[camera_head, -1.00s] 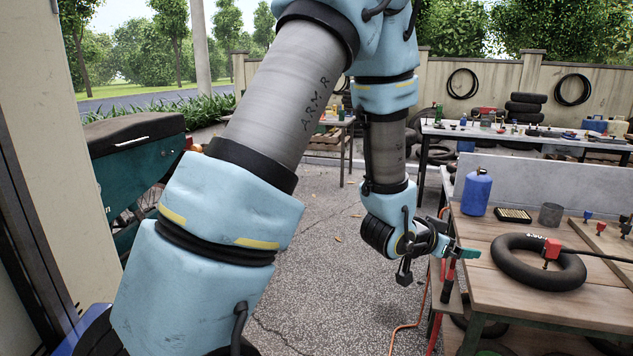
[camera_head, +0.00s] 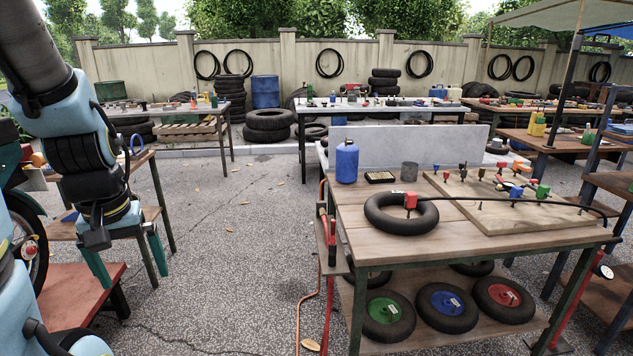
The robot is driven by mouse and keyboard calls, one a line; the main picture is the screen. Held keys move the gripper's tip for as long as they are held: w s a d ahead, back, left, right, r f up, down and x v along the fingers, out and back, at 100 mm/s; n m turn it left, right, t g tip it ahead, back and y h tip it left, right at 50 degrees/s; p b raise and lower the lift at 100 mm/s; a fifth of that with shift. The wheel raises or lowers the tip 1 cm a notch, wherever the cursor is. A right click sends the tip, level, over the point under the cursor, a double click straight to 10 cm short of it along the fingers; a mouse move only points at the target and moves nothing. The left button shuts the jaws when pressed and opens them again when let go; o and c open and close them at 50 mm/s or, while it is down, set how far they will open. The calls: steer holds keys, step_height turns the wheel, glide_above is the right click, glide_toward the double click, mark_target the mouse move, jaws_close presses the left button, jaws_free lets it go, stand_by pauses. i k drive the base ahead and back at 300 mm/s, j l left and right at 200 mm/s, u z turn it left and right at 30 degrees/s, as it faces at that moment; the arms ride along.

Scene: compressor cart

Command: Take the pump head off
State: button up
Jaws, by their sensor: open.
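The red pump head (camera_head: 410,201) sits on the upper inner side of a black inner tube (camera_head: 385,221), which lies flat on the wooden bench. A black hose (camera_head: 500,200) runs from the pump head to the right across the bench.
The bench (camera_head: 470,240) also holds a blue bottle (camera_head: 347,161), a grey cup (camera_head: 410,170) and a board (camera_head: 470,187) with several coloured fittings. Wheels sit on its lower shelf. A small wooden table (camera_head: 150,211) stands at the left. The paving (camera_head: 235,260) between is clear.

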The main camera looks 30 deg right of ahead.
mark_target(411, 199)
steer(key=l+u, duration=0.1)
steer(key=l, duration=2.25)
steer(key=i, duration=0.1)
